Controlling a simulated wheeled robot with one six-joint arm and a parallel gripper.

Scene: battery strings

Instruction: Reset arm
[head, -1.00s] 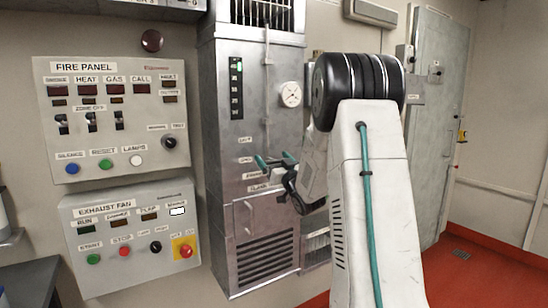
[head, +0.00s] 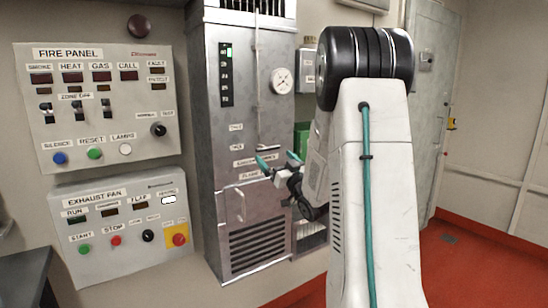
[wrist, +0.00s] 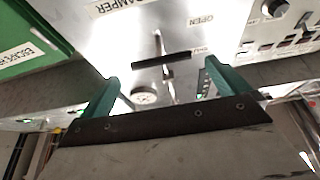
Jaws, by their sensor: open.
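My gripper (head: 279,161) is open, with teal fingers, in front of the metal cabinet (head: 240,120) in the head view. In the wrist view my gripper (wrist: 172,88) shows its two teal fingers spread apart with nothing held between them. Beyond the fingers, the wrist view shows a dark bar handle (wrist: 160,60) on a rod, by labels reading "DAMPER" and "OPEN". The fingers appear apart from the handle. My white arm stands on the right of the head view and hides part of the wall behind it.
The fire panel (head: 100,135) and the exhaust fan panel (head: 92,238) are on the wall at left. A round gauge (head: 281,80) sits on the cabinet. A green box (head: 301,138) is partly hidden behind my arm. Red floor (head: 470,270) is clear at right.

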